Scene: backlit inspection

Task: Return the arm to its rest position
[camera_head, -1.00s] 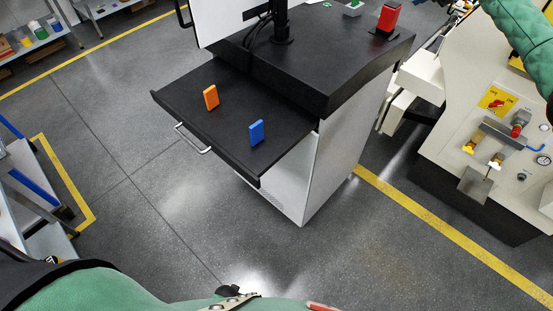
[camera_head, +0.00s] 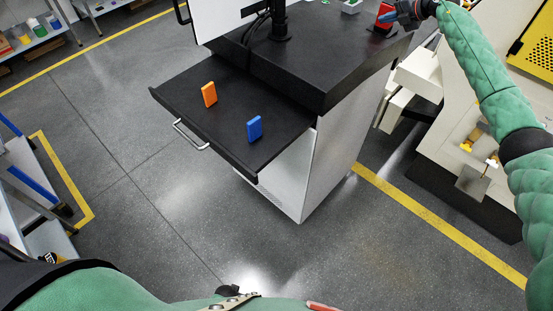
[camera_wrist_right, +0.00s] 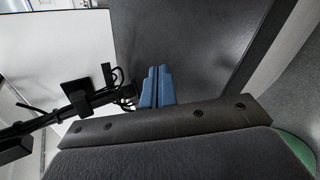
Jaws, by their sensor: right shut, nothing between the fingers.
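My green right arm (camera_head: 492,75) reaches up from the right edge, bent at the elbow. I cannot see my left gripper. An orange block (camera_head: 209,95) and a blue block (camera_head: 254,128) stand upright on the pulled-out black drawer (camera_head: 220,125), apart from the gripper.
The black-topped cabinet (camera_head: 345,75) carries a monitor on a black stand (camera_head: 280,22). A cream machine (camera_head: 440,150) with a yellow panel is at the right, behind my arm. Shelves are at the left. Grey floor is open around the drawer.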

